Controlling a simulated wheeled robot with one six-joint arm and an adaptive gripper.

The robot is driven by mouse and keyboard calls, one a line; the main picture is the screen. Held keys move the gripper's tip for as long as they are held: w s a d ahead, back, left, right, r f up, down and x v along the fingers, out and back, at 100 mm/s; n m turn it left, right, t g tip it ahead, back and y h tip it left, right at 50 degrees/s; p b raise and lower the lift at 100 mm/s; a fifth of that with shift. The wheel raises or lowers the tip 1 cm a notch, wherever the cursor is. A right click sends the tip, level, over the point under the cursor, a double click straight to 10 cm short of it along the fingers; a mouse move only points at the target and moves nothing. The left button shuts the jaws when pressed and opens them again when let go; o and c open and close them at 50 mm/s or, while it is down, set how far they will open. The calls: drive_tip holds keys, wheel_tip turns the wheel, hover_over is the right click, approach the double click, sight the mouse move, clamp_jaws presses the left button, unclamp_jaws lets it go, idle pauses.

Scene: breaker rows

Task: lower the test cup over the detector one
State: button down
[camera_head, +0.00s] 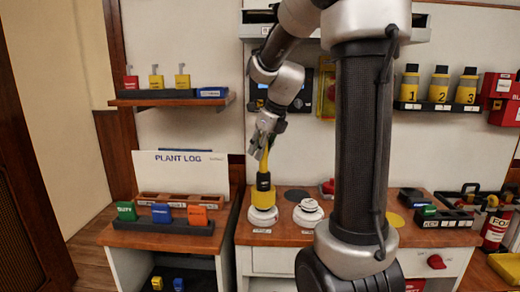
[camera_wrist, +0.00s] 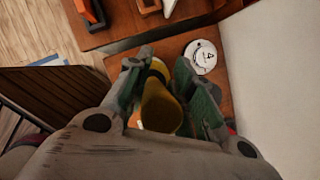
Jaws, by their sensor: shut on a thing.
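The test cup (camera_head: 263,192) is yellow with a black band and a yellow stem, and it stands upright below my gripper (camera_head: 264,140). My gripper is shut on the stem. The cup's lower end overlaps the left white round detector (camera_head: 262,217); whether it touches or hovers just above, I cannot tell. A second white detector (camera_head: 308,213) stands uncovered to the right. In the wrist view, the yellow cup (camera_wrist: 160,108) is between my fingers (camera_wrist: 162,65), and a white disc with a dark mark (camera_wrist: 202,56) shows beyond the right finger. The detector labels are too small to read.
My arm column blocks part of the bench (camera_head: 285,235) on the right. A dark round pad (camera_head: 297,194) lies behind the detectors. Left is a lower desk with a tray of coloured tags (camera_head: 165,226) and a PLANT LOG board (camera_head: 180,172). Wall shelves (camera_head: 172,100) hang above.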

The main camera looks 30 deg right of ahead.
drive_tip(key=shift+f, duration=1.35)
drive_tip(key=c, duration=1.1)
unclamp_jaws()
drive_tip(key=shift+c, duration=0.2)
drive_tip(key=v, duration=1.2)
